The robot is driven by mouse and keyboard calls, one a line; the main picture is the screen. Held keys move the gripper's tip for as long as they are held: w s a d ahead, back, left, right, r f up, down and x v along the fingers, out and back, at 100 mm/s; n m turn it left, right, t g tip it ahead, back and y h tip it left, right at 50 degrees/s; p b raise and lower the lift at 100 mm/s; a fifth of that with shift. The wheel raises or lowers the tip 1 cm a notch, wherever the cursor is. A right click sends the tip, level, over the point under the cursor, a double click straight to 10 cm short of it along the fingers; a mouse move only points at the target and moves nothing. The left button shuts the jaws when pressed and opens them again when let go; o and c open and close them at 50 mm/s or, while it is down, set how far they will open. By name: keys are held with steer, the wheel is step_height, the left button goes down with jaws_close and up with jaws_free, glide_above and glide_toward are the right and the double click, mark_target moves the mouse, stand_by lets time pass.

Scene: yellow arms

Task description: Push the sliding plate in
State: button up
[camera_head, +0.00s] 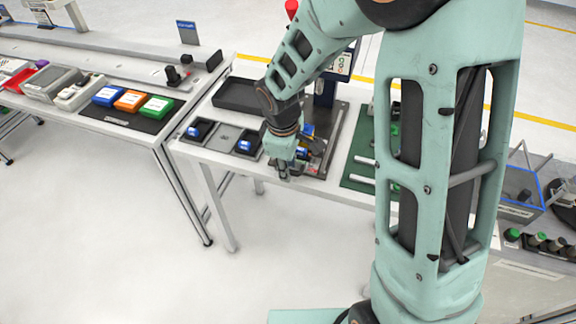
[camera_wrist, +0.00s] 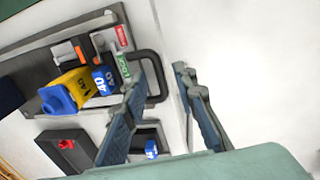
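The sliding plate (camera_wrist: 112,38) is grey, with red and green labels. It carries a yellow block (camera_wrist: 75,85), a blue block marked 40 (camera_wrist: 103,80) and orange-black parts. Its black loop handle (camera_wrist: 158,66) sticks out toward my gripper in the wrist view. My gripper (camera_wrist: 160,80) is open, its two fingers apart. The left finger overlaps the handle's near part; I cannot tell whether they touch. In the head view my gripper (camera_head: 284,172) is at the front edge of the table and hides much of the plate.
Small black trays with blue parts (camera_head: 198,131) stand left of my gripper. An empty black tray (camera_head: 238,94) is behind. A green board (camera_head: 358,165) lies to the right, partly behind my arm. Another bench (camera_head: 100,125) with blue, orange and green boxes stands left. Floor in front is clear.

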jaws_close()
stand_by(0.4)
steer(key=shift+w, duration=0.1)
steer(key=w+d, duration=0.1)
steer(key=w, duration=0.3)
steer(key=w+d+p, duration=0.1)
steer(key=w+d, duration=0.1)
steer(key=w, duration=0.2)
steer(key=w+d+p, duration=0.1)
steer(key=w, duration=0.2)
steer(key=shift+w+d, duration=0.15)
steer(key=shift+w, duration=0.25)
steer(key=shift+w+d, duration=0.1)
steer(key=shift+w, duration=0.05)
jaws_free()
steer(key=shift+w, duration=0.1)
